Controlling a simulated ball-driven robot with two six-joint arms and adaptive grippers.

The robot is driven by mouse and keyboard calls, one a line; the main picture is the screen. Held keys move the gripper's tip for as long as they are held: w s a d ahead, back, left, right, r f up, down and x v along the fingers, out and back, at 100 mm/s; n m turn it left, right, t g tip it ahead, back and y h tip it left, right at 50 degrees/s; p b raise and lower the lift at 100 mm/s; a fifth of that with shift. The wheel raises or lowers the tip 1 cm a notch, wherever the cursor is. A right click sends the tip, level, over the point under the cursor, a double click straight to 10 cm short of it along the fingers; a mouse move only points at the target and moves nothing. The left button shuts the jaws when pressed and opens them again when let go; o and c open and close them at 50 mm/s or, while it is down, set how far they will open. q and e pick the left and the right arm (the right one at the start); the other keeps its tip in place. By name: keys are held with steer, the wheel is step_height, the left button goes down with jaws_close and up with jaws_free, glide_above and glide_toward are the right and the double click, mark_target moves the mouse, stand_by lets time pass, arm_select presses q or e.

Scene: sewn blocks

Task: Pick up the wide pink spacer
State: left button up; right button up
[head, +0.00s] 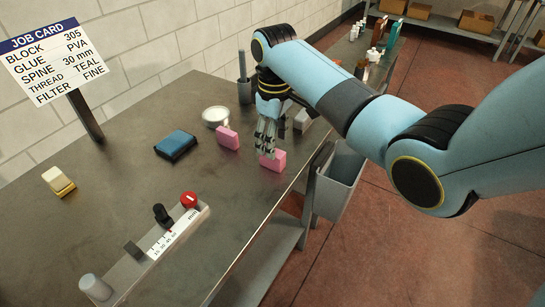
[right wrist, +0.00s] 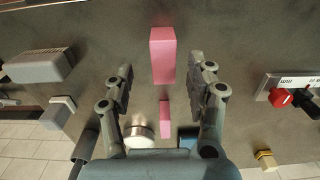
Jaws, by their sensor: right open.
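Two pink blocks stand on the grey bench. One pink block (head: 273,161) is near the bench's front edge, and in the right wrist view it is the wider-looking block (right wrist: 162,58). The other pink block (head: 228,138) is further back and looks narrower in the right wrist view (right wrist: 165,118). My right gripper (head: 266,150) points down just above and behind the front block, partly in front of it in the head view. In the right wrist view the gripper's fingers (right wrist: 161,72) are spread wide with nothing held between them. My left gripper is not in view.
A round pale dish (head: 215,116), a blue block (head: 176,145) and a grey block (head: 302,121) stand near the pink blocks. A gauge with a red knob (head: 189,200) lies front left. A cream-yellow block (head: 58,181) is far left. A grey bin (head: 340,180) hangs beyond the bench edge.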

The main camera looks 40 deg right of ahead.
mark_target(278, 165)
steer(key=f, duration=0.4)
steer(key=shift+a, duration=0.2)
jaws_close()
